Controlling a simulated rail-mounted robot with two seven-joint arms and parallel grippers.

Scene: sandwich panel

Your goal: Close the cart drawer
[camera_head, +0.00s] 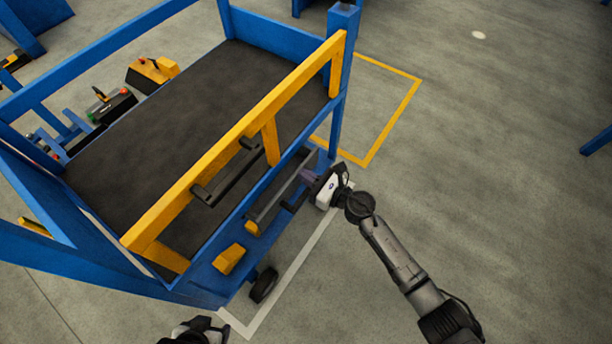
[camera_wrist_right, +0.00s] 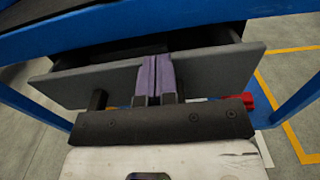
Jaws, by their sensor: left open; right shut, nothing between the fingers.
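The blue cart (camera_head: 335,150) has a dark top, a yellow front frame and a drawer (camera_head: 272,198) low on its front side. In the right wrist view the drawer's grey front panel (camera_wrist_right: 215,75) stands out from the blue cart edge, with a dark gap behind it. My right gripper (camera_head: 304,178) is at the right part of the drawer. Its purple fingers (camera_wrist_right: 158,78) are shut together and empty, overlapping the panel's middle; I cannot tell whether they touch it. My left gripper (camera_head: 208,325) is open at the bottom edge, partly cut off, below the cart and apart from the drawer.
A dark handle (camera_head: 226,172) hangs at the yellow front beam (camera_head: 250,120). A yellow block (camera_head: 229,258) and a black wheel (camera_head: 264,284) are low on the cart. Tools (camera_head: 150,72) stand behind it. The floor (camera_head: 480,160) to the right is clear.

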